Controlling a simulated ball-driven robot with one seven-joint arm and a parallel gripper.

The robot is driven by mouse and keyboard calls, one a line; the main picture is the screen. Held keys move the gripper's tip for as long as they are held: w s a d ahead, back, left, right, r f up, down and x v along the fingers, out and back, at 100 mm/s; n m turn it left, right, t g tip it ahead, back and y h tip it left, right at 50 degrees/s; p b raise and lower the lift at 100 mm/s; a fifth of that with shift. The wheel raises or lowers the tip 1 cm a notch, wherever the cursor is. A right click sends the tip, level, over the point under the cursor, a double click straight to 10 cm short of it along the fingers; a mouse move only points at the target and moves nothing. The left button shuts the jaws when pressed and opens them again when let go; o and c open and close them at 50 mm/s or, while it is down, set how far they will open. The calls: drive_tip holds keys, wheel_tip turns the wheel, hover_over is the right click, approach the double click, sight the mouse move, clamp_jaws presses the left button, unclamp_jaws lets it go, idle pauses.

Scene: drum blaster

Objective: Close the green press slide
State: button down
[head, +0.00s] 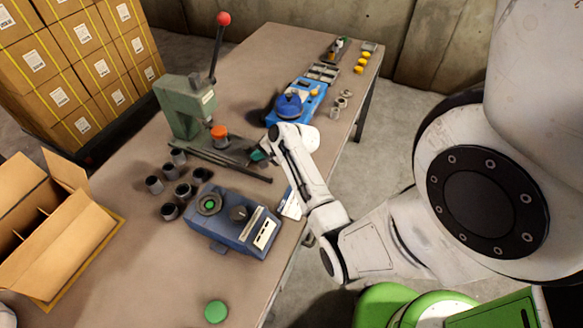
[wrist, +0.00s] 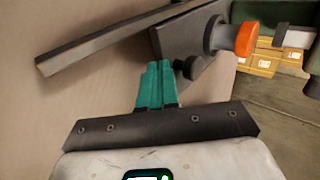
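The green press (head: 188,107) stands on the table at the upper left in the head view, with a red-balled lever. Its dark slide (head: 205,152) sticks out from the base toward my gripper and carries an orange-topped cylinder (head: 219,134). In the wrist view the slide plate (wrist: 178,38) and the cylinder's orange top (wrist: 244,39) are at the upper right. My gripper (head: 257,155) is at the slide's outer end. Its teal fingers (wrist: 155,70) are together, with nothing seen between them. A small dark knob (wrist: 188,68) is just right of the fingertips; contact is unclear.
A long dark rail (wrist: 110,43) runs beside the slide. Several grey cups (head: 171,188) and a blue device with a green button (head: 235,220) stand nearer. A blue unit (head: 295,103) is beyond my gripper. An open carton (head: 55,225) is at the left.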

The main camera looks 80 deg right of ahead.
sight(248, 151)
drive_tip(key=w, duration=0.1)
drive_tip(key=w+d, duration=0.1)
drive_tip(key=w, duration=0.1)
drive_tip(key=shift+w+b, duration=0.3)
drive_tip(key=shift+w, duration=0.1)
drive_tip(key=shift+a, duration=0.1)
